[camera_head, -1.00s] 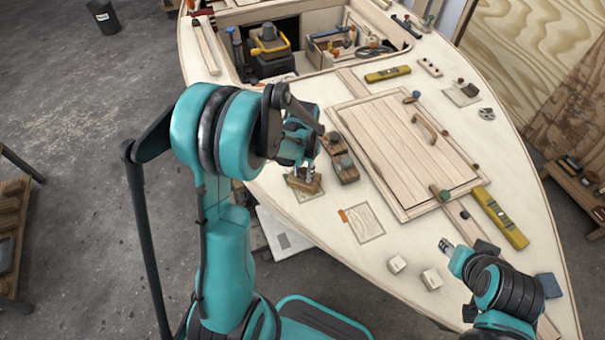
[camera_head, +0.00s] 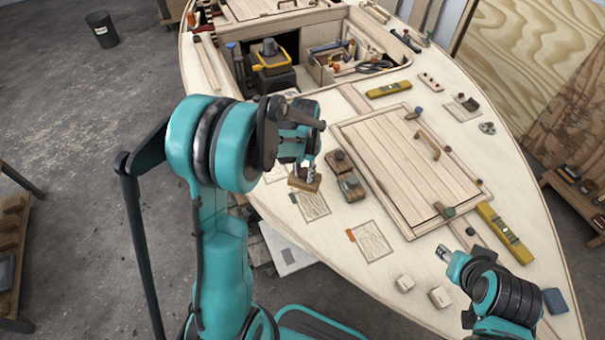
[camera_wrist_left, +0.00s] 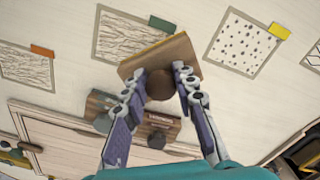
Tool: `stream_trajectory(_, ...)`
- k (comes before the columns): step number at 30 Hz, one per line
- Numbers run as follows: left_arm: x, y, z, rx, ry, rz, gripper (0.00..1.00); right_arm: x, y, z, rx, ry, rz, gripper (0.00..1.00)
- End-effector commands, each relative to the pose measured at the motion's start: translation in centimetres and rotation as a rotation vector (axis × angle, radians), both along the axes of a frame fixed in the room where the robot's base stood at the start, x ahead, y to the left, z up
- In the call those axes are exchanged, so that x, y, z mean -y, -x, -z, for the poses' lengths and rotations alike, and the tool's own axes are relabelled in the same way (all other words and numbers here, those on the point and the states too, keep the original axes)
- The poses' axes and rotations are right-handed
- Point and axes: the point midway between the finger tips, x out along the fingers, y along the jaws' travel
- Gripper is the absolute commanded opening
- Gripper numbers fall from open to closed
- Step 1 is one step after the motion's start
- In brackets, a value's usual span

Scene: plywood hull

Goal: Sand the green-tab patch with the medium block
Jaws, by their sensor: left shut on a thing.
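My left gripper (camera_wrist_left: 160,85) is shut on the brown knob of a wooden sanding block (camera_wrist_left: 178,58). In the head view the held block (camera_head: 304,181) is at the far edge of the green-tab patch (camera_head: 313,206). In the wrist view it covers the lower right part of that patch (camera_wrist_left: 118,38), beside the green tab (camera_wrist_left: 161,23). I cannot tell whether it touches the hull, and I see no grit label on it. Two other blocks (camera_head: 338,162) (camera_head: 351,187) stand beside the hatch. My right gripper (camera_head: 443,253) is over the deck, its fingers too small to judge.
An orange-tab patch (camera_head: 371,243) lies nearer, and a yellow-tab patch (camera_wrist_left: 236,46) shows in the wrist view. The hatch (camera_head: 405,165) with its handle is to the right.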

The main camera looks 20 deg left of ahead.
Motion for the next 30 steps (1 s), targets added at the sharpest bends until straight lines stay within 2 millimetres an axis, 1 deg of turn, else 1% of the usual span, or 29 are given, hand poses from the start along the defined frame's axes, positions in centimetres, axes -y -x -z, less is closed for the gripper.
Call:
stream_trajectory(1,0.1,-0.1,-0.8,0.000,0.000,0.001,0.04,0.0,0.0,-0.6,0.000,0.000,0.000,0.40)
stream_trajectory(3,0.2,-0.2,-1.4,0.000,0.000,0.001,0.04,0.0,0.0,-1.1,0.000,0.000,0.000,0.40)
stream_trajectory(10,0.4,-0.4,-3.1,0.000,0.000,0.000,0.04,0.0,0.0,-2.2,0.000,0.000,0.000,0.40)
stream_trajectory(27,0.4,-0.4,-3.2,0.000,0.000,0.000,0.04,0.0,0.0,-2.2,0.000,0.000,0.000,0.40)
stream_trajectory(30,0.2,-0.6,-3.3,0.000,0.000,-0.023,0.04,0.0,0.0,-2.1,0.000,0.000,0.000,0.40)
